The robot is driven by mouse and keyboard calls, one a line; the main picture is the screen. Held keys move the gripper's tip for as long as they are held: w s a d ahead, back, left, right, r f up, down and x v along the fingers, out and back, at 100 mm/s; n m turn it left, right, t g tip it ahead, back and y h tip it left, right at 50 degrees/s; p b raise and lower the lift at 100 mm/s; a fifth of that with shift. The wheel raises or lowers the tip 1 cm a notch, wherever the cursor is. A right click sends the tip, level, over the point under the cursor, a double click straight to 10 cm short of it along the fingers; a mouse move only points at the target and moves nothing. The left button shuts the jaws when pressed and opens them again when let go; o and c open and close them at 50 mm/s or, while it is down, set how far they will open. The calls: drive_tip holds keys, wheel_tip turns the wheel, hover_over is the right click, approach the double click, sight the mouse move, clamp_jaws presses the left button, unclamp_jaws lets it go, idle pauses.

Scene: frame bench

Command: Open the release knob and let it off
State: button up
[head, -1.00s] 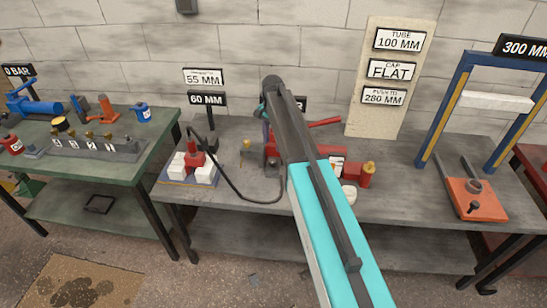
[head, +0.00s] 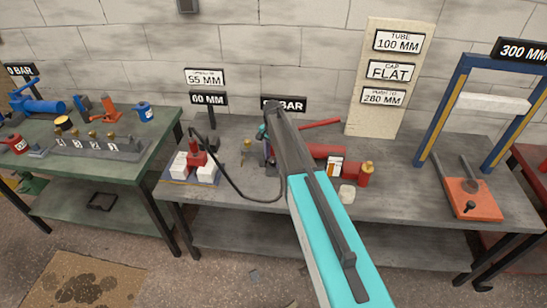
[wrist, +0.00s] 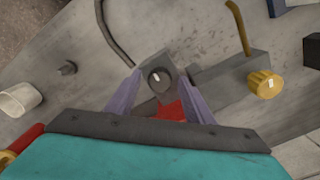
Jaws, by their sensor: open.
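In the wrist view a dark round knob (wrist: 159,80) with a white mark sits on a grey block, between the two purple fingers of my gripper (wrist: 163,78). The fingers are open, one on each side of the knob; I cannot tell whether they touch it. A red part (wrist: 170,110) shows below the knob, between the fingers. In the head view the red pump (head: 326,152) with its raised red lever (head: 320,124) stands on the middle bench, partly behind my arm. My arm hides the knob and most of my gripper there.
A brass knob (wrist: 265,84) with a white mark sits right of the fingers in the wrist view. A black hose (head: 234,184) runs to a red jack (head: 197,157) between white blocks.

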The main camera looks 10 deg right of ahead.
drive_tip(key=c, duration=1.1)
drive_tip(key=shift+o, duration=0.3)
